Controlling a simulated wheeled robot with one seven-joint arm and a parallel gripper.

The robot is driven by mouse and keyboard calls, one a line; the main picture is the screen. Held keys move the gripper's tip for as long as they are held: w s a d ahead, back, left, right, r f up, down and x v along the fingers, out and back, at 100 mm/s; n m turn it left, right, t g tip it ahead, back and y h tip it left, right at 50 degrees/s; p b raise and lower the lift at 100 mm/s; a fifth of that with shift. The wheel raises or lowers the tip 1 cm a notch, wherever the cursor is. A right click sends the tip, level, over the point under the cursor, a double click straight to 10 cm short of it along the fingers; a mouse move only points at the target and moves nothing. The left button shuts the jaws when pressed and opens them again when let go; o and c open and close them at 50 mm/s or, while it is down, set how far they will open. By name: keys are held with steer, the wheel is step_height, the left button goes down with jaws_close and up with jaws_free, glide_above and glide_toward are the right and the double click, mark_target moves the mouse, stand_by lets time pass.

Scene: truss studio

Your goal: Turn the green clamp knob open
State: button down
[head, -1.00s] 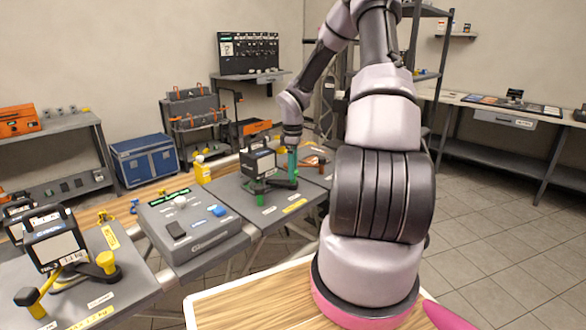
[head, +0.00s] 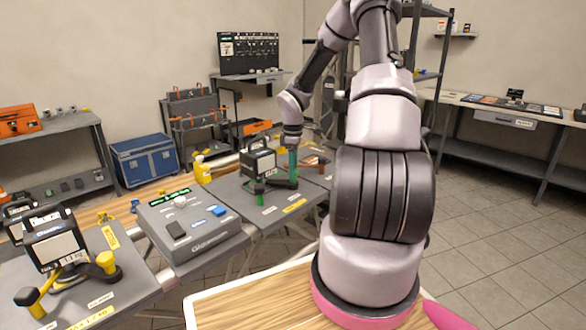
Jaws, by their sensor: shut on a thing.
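The green clamp knob (head: 292,164) stands upright at the right of a black block-shaped device (head: 260,162) on a grey panel. The fingertips are small at this distance, and the knob's exact turn angle cannot be read.
A grey control box (head: 195,222) with a blue button stands left of the clamp. A yellow-clamped black device (head: 55,245) is at the far left. A yellow bottle (head: 201,170) stands behind the panels. An orange-handled item (head: 315,160) lies close right of the knob.

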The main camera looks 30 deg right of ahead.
steer(key=shift+m, duration=0.4)
stand_by(0.6)
steer(key=m, duration=0.3)
steer(key=shift+r+m, duration=0.1)
steer(key=shift+m, duration=0.3)
steer(key=m, duration=0.3)
steer(key=shift+m, duration=0.3)
steer(key=m, duration=0.4)
steer(key=shift+m, duration=1.8)
steer(key=shift+c, duration=1.9)
jaws_free()
